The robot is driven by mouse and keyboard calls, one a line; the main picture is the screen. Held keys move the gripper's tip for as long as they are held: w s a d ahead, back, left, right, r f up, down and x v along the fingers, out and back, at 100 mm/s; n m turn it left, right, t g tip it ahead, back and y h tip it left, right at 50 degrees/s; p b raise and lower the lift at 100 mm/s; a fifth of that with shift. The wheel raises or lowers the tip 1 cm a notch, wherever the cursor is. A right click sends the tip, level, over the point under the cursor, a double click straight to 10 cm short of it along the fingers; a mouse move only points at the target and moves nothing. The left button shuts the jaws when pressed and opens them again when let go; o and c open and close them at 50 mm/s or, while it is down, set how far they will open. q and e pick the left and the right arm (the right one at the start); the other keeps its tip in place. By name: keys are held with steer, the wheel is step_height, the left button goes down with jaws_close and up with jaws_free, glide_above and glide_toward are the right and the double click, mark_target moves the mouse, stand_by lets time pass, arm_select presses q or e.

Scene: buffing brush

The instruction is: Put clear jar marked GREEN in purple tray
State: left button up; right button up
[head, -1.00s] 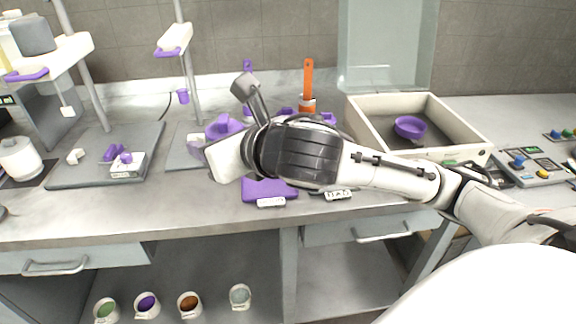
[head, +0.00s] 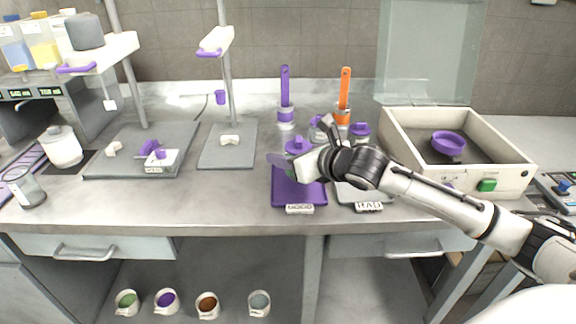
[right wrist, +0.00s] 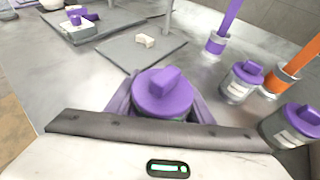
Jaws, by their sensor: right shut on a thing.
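My right gripper (head: 290,160) is shut on a clear jar with a purple lid (head: 298,146), with green showing at its side. It is over the purple tray (head: 312,199), which has a GOOD label on its front. My gripper covers much of the jar, so I cannot read its marking or tell whether its base touches the tray. The right wrist view shows the purple lid (right wrist: 163,93) upright between the fingers. My left gripper is not in view.
A grey tray labelled BAD (head: 368,207) lies to the right. Two other purple-lidded jars (right wrist: 241,80) (right wrist: 292,127) and upright purple (head: 285,90) and orange (head: 345,90) brushes stand behind. An open box (head: 510,178) is further right.

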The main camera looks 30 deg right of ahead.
steer(key=shift+f, duration=1.4)
steer(key=shift+f, duration=0.1)
steer(key=o, duration=1.2)
steer(key=shift+c, duration=0.2)
steer(key=v, duration=0.9)
steer(key=shift+v, duration=1.05)
steer(key=shift+s+r, duration=0.3)
steer(key=shift+s, duration=0.1)
